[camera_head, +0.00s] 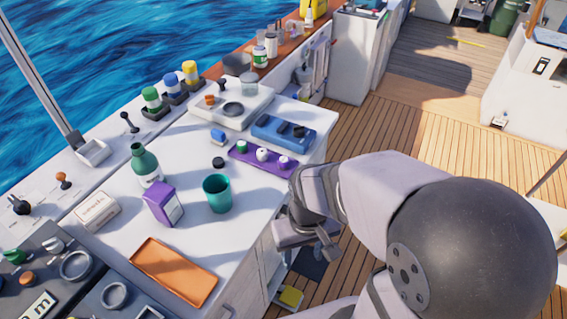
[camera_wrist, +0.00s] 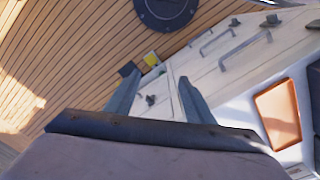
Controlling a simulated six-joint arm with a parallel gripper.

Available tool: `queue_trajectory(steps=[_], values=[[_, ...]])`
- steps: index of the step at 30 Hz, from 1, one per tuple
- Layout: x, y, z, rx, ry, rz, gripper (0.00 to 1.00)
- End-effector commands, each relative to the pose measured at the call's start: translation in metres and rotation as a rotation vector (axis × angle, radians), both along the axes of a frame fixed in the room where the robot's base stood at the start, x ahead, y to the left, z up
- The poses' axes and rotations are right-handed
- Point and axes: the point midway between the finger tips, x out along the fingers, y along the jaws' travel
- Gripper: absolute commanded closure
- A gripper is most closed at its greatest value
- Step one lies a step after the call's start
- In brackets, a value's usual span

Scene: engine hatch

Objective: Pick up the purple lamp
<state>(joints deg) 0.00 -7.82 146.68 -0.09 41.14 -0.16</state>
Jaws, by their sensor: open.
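My gripper (camera_head: 318,247) is open and empty, off the counter's right edge and below and right of the strip. In the wrist view my gripper's two fingers (camera_wrist: 157,96) stand apart with nothing between them. The lamp does not show there.
A teal cup (camera_head: 217,194), purple box (camera_head: 162,205) and green bottle (camera_head: 145,165) stand left of the strip. A blue tray (camera_head: 283,133) lies just behind it. An orange tray (camera_head: 173,271) is at the front. Wooden deck (camera_head: 395,133) lies open to the right.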

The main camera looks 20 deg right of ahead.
Motion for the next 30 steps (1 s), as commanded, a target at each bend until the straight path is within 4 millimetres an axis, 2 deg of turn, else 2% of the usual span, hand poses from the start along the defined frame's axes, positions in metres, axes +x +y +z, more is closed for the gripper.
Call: queue_trajectory(steps=[5, 8, 10, 14, 17, 24, 27, 30], values=[[0.003, 0.000, -0.001, 0.001, -0.008, -0.002, 0.51], [0.014, 0.001, -0.003, 0.004, -0.042, -0.008, 0.51], [0.029, 0.002, -0.006, 0.008, -0.089, -0.017, 0.51], [0.070, 0.002, -0.011, 0.017, -0.225, -0.044, 0.51], [0.111, 0.002, -0.012, 0.024, -0.361, -0.072, 0.51], [0.202, -0.008, 0.000, 0.029, -0.705, -0.146, 0.51], [0.224, -0.012, -0.002, 0.020, -0.816, -0.166, 0.51], [0.237, -0.017, -0.006, 0.007, -0.906, -0.177, 0.51]])
